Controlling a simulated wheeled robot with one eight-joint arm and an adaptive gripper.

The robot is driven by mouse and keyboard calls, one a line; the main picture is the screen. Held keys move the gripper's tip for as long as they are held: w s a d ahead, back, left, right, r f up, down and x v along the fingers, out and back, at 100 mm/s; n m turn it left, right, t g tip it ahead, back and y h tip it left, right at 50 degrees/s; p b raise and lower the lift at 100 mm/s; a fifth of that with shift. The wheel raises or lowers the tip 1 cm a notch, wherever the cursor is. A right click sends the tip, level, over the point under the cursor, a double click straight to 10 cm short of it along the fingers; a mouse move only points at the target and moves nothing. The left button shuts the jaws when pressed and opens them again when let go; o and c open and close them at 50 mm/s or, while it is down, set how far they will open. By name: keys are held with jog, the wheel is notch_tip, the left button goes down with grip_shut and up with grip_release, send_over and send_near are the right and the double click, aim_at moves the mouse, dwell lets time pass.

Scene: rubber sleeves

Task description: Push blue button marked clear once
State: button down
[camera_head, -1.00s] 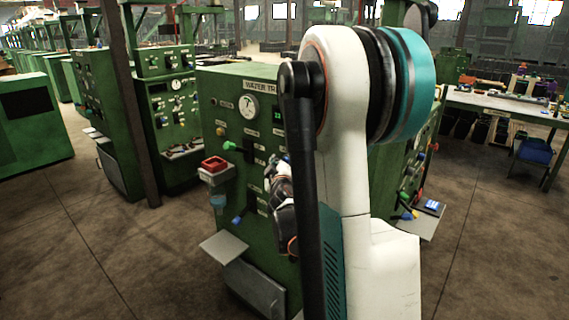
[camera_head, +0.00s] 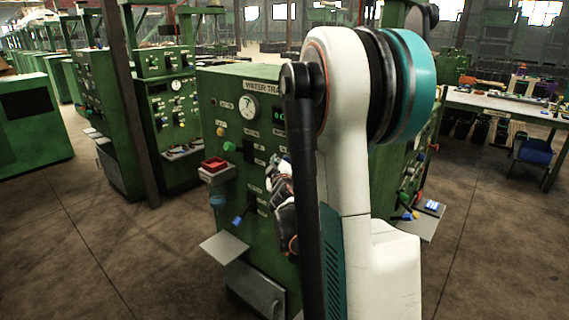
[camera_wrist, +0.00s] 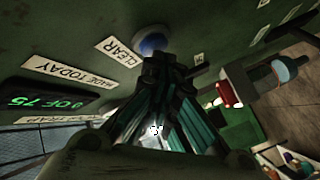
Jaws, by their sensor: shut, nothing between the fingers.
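The blue button (camera_wrist: 152,42) is round and sits on the green machine panel, just beside a white label reading CLEAR (camera_wrist: 118,50) in the wrist view. My gripper (camera_wrist: 172,64) is shut and empty. Its dark fingertips lie at the lower right edge of the button and overlap it in the picture; I cannot tell whether they touch it. In the head view my gripper (camera_head: 281,172) is close to the panel, partly hidden by my arm. The button is not visible there.
A grey ledge (camera_head: 224,248) juts out below. A workbench (camera_head: 505,104) stands to the right. Floor left of the machine is open.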

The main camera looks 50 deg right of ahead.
dwell(0.3)
jog(key=shift+a, duration=0.75)
jog(key=shift+s+a+b, duration=0.15)
jog(key=shift+a, duration=1.1)
jog(key=shift+s+a+b, duration=0.1)
jog(key=shift+a+b, duration=0.05)
jog(key=shift+a, duration=1.1)
